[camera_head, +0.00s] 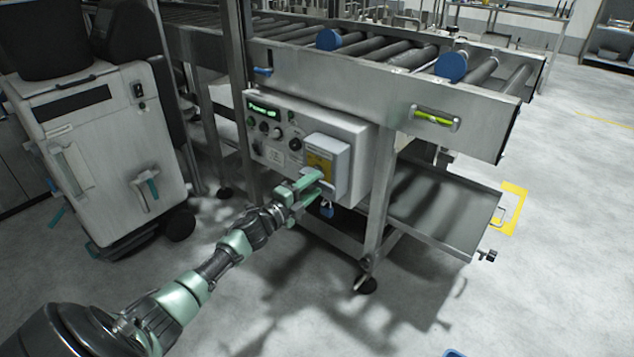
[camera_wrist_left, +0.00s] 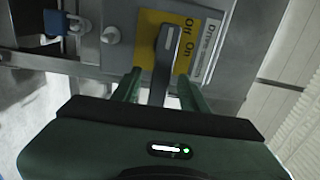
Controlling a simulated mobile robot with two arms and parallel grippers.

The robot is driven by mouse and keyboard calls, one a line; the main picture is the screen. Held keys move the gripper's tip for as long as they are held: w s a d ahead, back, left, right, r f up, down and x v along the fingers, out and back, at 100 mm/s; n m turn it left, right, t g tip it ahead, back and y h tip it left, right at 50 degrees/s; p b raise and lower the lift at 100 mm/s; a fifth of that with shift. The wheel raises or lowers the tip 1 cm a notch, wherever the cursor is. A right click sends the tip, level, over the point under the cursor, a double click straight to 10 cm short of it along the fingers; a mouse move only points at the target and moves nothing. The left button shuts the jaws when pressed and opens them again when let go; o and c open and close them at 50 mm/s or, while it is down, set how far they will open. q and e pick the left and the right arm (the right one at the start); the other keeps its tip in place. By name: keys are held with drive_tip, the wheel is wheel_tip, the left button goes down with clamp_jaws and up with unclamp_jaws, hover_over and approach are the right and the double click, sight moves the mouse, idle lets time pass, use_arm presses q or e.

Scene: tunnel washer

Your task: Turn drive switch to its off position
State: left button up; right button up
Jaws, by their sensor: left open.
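The drive switch shows in the left wrist view as a dark lever handle (camera_wrist_left: 169,50) on a yellow plate (camera_wrist_left: 149,28) marked Off and On, with a white Drive label beside it. The handle lies beside these words; I cannot tell surely which one it is set to. My left gripper (camera_wrist_left: 158,77) is open, with one green finger on each side of the handle. Contact with the handle is not clear. In the head view, my left gripper (camera_head: 317,190) is at the grey switch box (camera_head: 342,160), partly hiding its yellow plate (camera_head: 319,164). My right gripper is not in view.
The switch box sits on a control panel (camera_head: 274,152) with a green display, knobs and buttons, under a roller conveyor (camera_head: 380,85). A blue padlock (camera_head: 327,211) hangs below the box. A metal tray (camera_head: 430,205) is to the right, a white cabinet (camera_head: 110,140) to the left.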

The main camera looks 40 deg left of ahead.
use_arm(q)
drive_tip(key=s, duration=0.5)
drive_tip(key=shift+s+a+p, duration=0.2)
drive_tip(key=shift+s+p, duration=0.05)
drive_tip(key=shift+p, duration=0.05)
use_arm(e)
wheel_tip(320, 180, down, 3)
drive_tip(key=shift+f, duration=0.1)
